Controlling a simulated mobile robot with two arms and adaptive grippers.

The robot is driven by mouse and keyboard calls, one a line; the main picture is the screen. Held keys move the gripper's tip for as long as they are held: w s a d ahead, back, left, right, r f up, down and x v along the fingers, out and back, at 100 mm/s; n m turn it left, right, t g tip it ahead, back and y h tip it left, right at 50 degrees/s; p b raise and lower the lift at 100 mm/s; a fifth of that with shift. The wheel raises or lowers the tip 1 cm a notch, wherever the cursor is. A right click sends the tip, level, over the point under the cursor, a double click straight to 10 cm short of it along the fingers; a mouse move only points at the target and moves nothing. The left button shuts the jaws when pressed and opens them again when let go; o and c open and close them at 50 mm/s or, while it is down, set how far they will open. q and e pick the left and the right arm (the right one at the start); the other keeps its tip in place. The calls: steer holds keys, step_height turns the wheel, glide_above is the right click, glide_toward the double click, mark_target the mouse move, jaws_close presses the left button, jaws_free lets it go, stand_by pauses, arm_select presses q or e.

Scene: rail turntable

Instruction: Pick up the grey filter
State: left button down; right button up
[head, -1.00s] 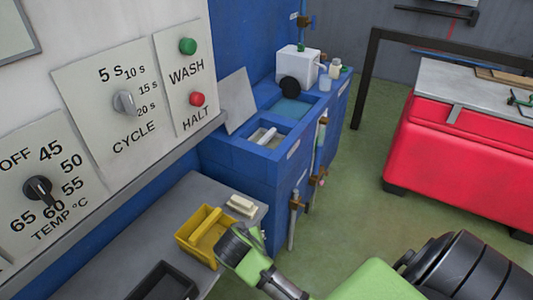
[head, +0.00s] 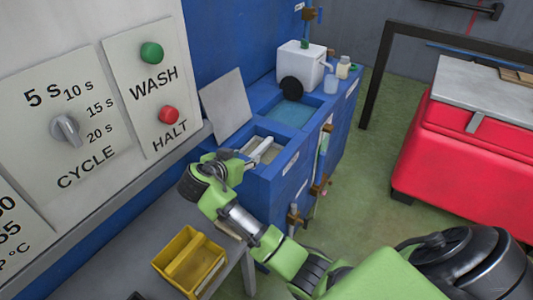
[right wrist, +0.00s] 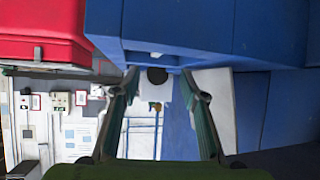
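A pale grey bar-shaped piece, which looks like the grey filter (head: 268,153), lies in the near basin of the blue unit (head: 285,185). My right gripper (head: 258,154) reaches over the near left edge of that basin, close to the piece and partly covering it. I cannot tell if they touch. In the right wrist view the two fingers of the right gripper (right wrist: 160,76) are spread apart, and no held thing shows between them. My left gripper is not in view.
A white box with a black disc (head: 301,66) and small bottles stand at the back of the blue unit. A grey panel (head: 226,105) leans beside the basin. Green floor is free before the red cabinet (head: 460,150).

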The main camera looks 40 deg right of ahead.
mark_target(260, 147)
steer(key=shift+w+d+f, duration=0.2)
steer(key=shift+w+d, duration=0.5)
steer(key=shift+d, duration=0.3)
steer(key=x, duration=0.6)
steer(key=shift+w+d+f+p, duration=0.15)
steer(key=shift+w+f+p, duration=0.05)
steer(key=shift+p, duration=0.1)
steer(key=x, duration=0.3)
steer(key=shift+w+f, duration=0.1)
steer(key=shift+f, duration=0.1)
steer(key=shift+w+d+f, duration=0.2)
steer(key=shift+d+f, duration=0.1)
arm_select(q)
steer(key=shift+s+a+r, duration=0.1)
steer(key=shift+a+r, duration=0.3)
arm_select(e)
steer(key=shift+c, duration=0.5)
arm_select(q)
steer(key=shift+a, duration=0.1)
arm_select(e)
steer(key=shift+r, duration=0.1)
jaws_close()
